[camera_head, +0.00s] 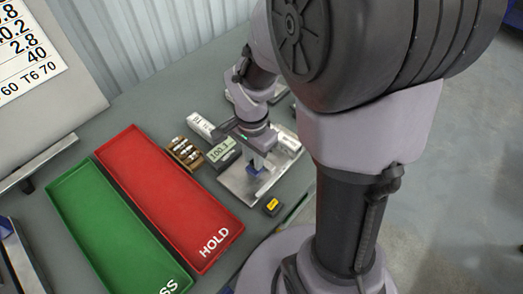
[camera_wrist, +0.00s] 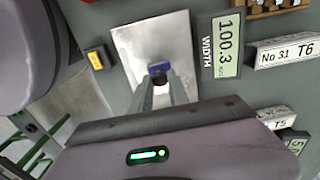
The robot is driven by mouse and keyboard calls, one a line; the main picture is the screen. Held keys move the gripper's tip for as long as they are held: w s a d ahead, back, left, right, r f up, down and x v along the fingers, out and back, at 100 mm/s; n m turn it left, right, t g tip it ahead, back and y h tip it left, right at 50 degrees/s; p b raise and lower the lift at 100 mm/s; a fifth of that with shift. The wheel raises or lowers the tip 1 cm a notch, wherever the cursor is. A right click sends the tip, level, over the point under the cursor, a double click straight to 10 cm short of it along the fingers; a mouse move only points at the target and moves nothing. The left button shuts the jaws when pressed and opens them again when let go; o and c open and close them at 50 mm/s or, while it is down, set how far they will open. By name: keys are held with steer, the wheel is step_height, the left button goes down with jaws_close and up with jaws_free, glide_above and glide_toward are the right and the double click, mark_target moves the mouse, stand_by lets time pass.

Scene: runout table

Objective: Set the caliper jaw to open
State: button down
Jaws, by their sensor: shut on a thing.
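The caliper shows as a bright metal plate (camera_head: 236,186) with a small blue jaw piece (camera_head: 257,163) on it. In the wrist view the plate (camera_wrist: 135,38) lies flat and the blue piece (camera_wrist: 158,67), with a black part below it, sits near its middle. A display beside it reads 100.3 (camera_wrist: 228,42) and is marked WIDTH; it also shows in the head view (camera_head: 221,151). My gripper (camera_wrist: 161,82) reaches down over the plate, its two grey fingers shut on the blue jaw piece. The fingers hide part of the piece. In the head view my arm hides some of the plate's far side.
A red HOLD tray (camera_head: 168,199) and a green tray (camera_head: 108,235) lie to the left. A rack of several small pieces (camera_head: 184,152) and a labelled T6 block (camera_wrist: 284,51) stand near the display. A yellow-and-black item (camera_head: 272,206) sits by the plate's near edge.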

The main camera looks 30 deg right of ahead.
steer(key=c, duration=1.6)
jaws_free()
steer(key=shift+c, duration=0.2)
steer(key=o, duration=0.4)
steer(key=shift+s+a, duration=0.1)
steer(key=shift+a, duration=0.15)
steer(key=shift+d, duration=0.1)
steer(key=shift+r, duration=0.1)
step_height(320, 180, up, 17)
steer(key=p, duration=0.7)
steer(key=shift+r, duration=0.15)
